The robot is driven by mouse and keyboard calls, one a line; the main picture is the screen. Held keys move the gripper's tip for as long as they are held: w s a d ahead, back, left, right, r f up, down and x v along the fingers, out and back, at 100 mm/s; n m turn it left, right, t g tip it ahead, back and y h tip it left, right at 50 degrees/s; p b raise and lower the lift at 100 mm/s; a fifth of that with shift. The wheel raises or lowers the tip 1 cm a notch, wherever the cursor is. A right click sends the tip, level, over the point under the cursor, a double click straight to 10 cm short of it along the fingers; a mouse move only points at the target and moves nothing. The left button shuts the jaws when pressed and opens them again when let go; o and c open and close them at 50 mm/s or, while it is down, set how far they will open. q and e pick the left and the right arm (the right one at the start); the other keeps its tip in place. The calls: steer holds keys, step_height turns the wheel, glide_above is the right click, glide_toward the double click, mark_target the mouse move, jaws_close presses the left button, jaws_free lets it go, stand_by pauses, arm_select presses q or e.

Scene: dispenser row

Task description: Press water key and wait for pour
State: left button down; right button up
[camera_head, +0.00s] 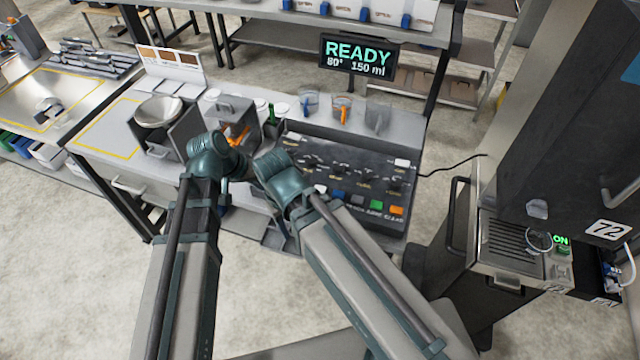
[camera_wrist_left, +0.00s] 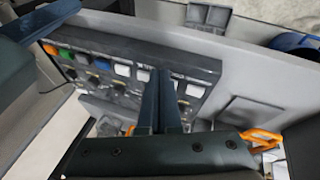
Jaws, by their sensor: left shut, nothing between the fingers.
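The dark control panel (camera_head: 350,170) stands on the counter with a row of coloured keys along its front edge. An orange key (camera_head: 397,210), a green key (camera_head: 376,204) and a blue key (camera_head: 340,196) show; their labels are too small to read. In the left wrist view, the orange (camera_wrist_left: 50,48), green (camera_wrist_left: 66,54) and blue (camera_wrist_left: 82,59) keys are left of my left gripper (camera_wrist_left: 165,72). It is shut and empty, its tips over the panel near pale keys; contact cannot be told. The display (camera_head: 358,56) reads READY, 80°, 150 ml. My right gripper is hidden.
Measuring cups (camera_head: 342,107) stand behind the panel. A metal bowl (camera_head: 158,110) on a stand is to the left. A dark machine with an ON label (camera_head: 560,240) is at the right. Orange-handled items (camera_wrist_left: 262,135) lie near my left gripper in the wrist view.

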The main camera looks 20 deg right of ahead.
arm_select(q)
steer(key=w+d+r+m+h, duration=0.1)
steer(key=d+r+m+h, duration=0.2)
steer(key=d, duration=1.1)
steer(key=shift+w+d+r+h, duration=0.2)
steer(key=shift+w+r+h, duration=0.1)
steer(key=shift+r+h, duration=0.3)
steer(key=b, duration=0.9)
glide_toward(325, 188)
steer(key=x, duration=0.3)
steer(key=r+x, duration=0.1)
steer(key=x, duration=0.1)
steer(key=shift+w+d+f, duration=0.15)
steer(key=shift+w+d, duration=0.05)
steer(key=shift+d, duration=0.3)
steer(key=shift+f, duration=0.15)
steer(key=shift+f+b, duration=0.25)
steer(key=shift+b, duration=0.1)
steer(key=shift+f+b, duration=0.45)
steer(key=shift+r, duration=0.1)
stand_by(0.4)
steer(key=shift+r+p, duration=0.8)
steer(key=shift+p, duration=0.15)
